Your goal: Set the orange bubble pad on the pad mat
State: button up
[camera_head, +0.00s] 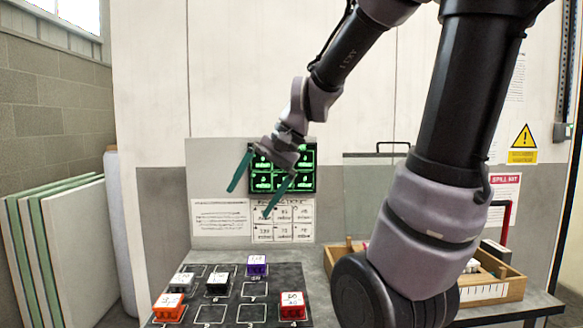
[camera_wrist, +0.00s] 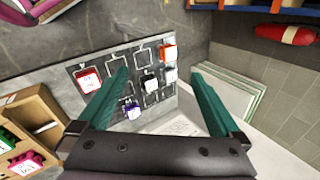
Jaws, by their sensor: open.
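The orange bubble pad (camera_head: 168,306), an orange block with a white marked top, sits at the front left corner of the dark mat with white outlined squares (camera_head: 232,290). In the wrist view the orange pad (camera_wrist: 168,52) shows at the mat's upper right edge; I cannot tell whether it lies fully inside an outline. My gripper (camera_head: 249,202) is open and empty, with teal fingers, raised well above the mat. In the wrist view my gripper (camera_wrist: 160,75) frames part of the mat, and one finger hides some of it.
A grey-white block (camera_head: 181,282), a black block (camera_head: 217,283), a purple block (camera_head: 256,266) and a red block (camera_head: 292,306) stand on the mat. A wooden box (camera_head: 488,290) is at the right. A display (camera_head: 283,168) hangs behind. Several outlined squares are empty.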

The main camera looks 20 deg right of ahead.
jog(key=s+d+r+n+t+h, duration=0.2)
jog(key=s+d+r+t+h, duration=0.1)
jog(key=s+d+r+t, duration=0.1)
jog(key=s+d+r, duration=0.1)
jog(key=d+r, duration=0.1)
jog(key=shift+d+h, duration=0.3)
